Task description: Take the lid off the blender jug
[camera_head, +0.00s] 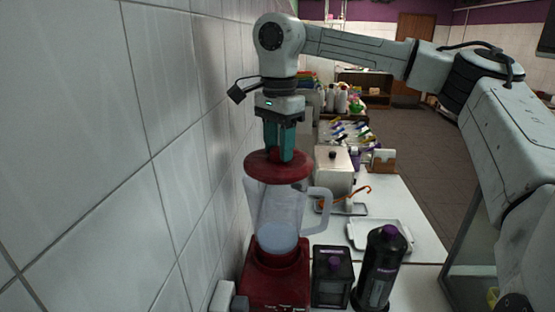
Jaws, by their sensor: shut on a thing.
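The blender has a red base (275,283) with a clear jug (278,212) standing on it, its handle to the right. Something pale lies in the bottom of the jug. The red lid (277,170) is at the top of the jug; I cannot tell whether there is a gap between lid and rim. My gripper (280,152) points straight down from above. Its teal fingers are shut on the middle of the lid, where the top of the lid's knob just shows between them.
A tiled wall (90,140) runs close along the left. Behind are a white tray (380,236), a metal box-shaped appliance (334,170) and several bottles.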

